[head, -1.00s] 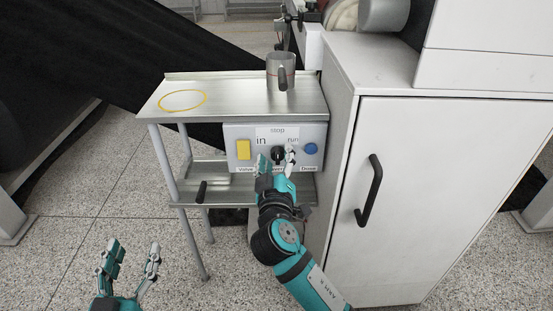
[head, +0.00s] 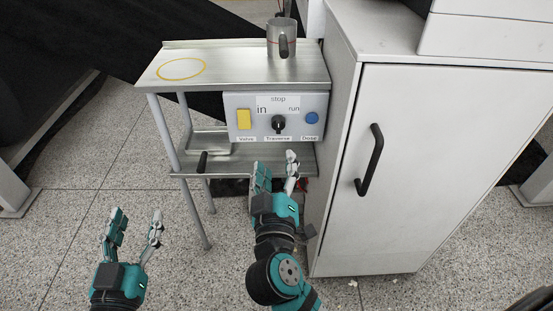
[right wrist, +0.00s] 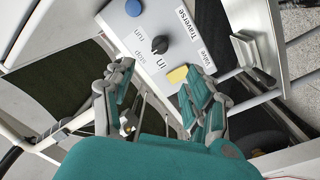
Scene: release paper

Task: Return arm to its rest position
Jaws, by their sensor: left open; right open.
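My right gripper (head: 275,172) is open and empty, below and in front of the control panel (head: 240,103). The panel has a black Traverse knob (head: 278,122), a yellow Valve button (head: 243,119) and a blue Dose button (head: 312,117). The knob stands clear of the fingers. In the right wrist view, my right gripper's fingers (right wrist: 158,95) are spread, with the knob (right wrist: 160,44) beyond them. My left gripper (head: 135,228) is open and empty at the lower left, above the floor.
A metal shelf table (head: 225,70) carries a grey mug (head: 281,40) and a yellow ring mark (head: 182,68). A black handle (head: 202,162) juts from the lower shelf. A white cabinet (head: 440,170) stands close to the right. Open floor lies in front.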

